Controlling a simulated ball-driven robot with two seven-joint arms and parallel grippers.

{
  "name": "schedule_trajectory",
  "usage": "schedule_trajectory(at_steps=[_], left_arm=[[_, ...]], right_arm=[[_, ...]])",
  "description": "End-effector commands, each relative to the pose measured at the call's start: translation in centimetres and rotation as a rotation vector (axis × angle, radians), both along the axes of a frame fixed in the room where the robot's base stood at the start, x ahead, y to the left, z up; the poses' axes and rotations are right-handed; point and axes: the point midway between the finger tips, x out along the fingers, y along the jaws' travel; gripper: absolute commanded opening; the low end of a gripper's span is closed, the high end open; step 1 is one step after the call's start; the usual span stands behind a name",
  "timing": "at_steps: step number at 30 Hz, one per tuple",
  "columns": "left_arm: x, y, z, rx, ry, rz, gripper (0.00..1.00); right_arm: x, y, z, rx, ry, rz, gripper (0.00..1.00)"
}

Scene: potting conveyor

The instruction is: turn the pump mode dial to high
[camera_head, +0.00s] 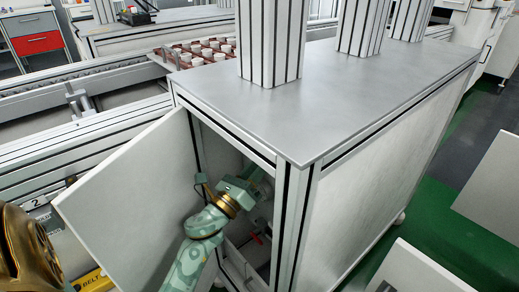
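A grey-topped cabinet (330,105) fills the middle of the view, with its white door (125,200) swung open to the left. One green-and-gold arm of mine slants up from the bottom into the open cabinet; it looks like my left arm. My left gripper (257,183) is inside the opening, partly behind the front frame, and its fingertips cannot be made out. I cannot see whether it touches anything. The pump mode dial cannot be made out. A small red part (257,238) shows low inside the cabinet. My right gripper is not in view.
White profile columns (272,40) stand on the cabinet top. A conveyor frame (75,85) runs behind on the left, with a tray of white pots (205,50) behind the cabinet. Pale panels (420,272) are at right above green floor (440,225). The door and front post bound the opening.

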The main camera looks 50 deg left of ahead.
Motion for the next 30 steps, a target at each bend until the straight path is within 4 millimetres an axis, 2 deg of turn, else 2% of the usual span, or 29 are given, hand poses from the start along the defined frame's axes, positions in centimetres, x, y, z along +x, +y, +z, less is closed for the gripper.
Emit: schedule_trajectory(at_steps=[12, 30], left_arm=[[0.02, 0.16, -0.43, 0.212, -0.008, -0.001, 0.02], [0.02, 0.16, -0.44, 0.249, -0.011, -0.001, 0.02]], right_arm=[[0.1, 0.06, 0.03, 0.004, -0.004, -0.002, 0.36], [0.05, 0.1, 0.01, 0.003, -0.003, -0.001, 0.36]])
